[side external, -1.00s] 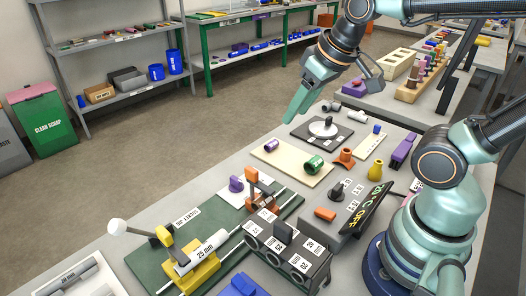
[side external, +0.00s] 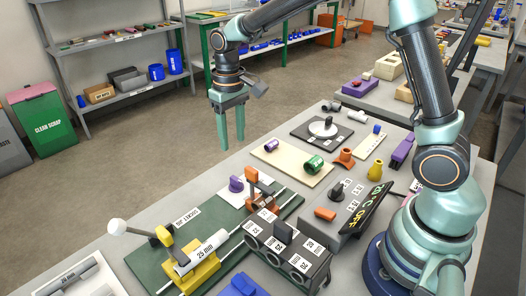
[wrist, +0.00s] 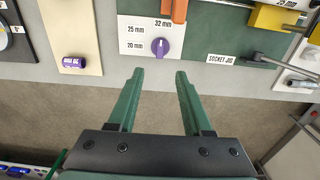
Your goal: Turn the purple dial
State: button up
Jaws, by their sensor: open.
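The purple dial (side external: 236,184) sits on a white plate at the left edge of the bench in the side view, beside the green fusion board. In the wrist view the dial (wrist: 161,47) shows a pale pointer line, with the labels 20 mm, 25 mm and 32 mm around its left and upper side. My gripper (side external: 232,144) points down, open and empty, above and behind the dial in the side view. In the wrist view the open fingertips (wrist: 159,74) stand just below the dial, apart from it, over the bench edge and floor.
An orange upright part (side external: 252,176) stands close beside the dial. A black box with round openings (side external: 290,250) and a yellow clamp (side external: 195,266) stand nearer the camera.

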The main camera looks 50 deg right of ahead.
aim_at(236, 178)
notch_tip(236, 178, down, 12)
jog(key=shift+f, duration=0.1)
dwell(0.5)
grip_shut()
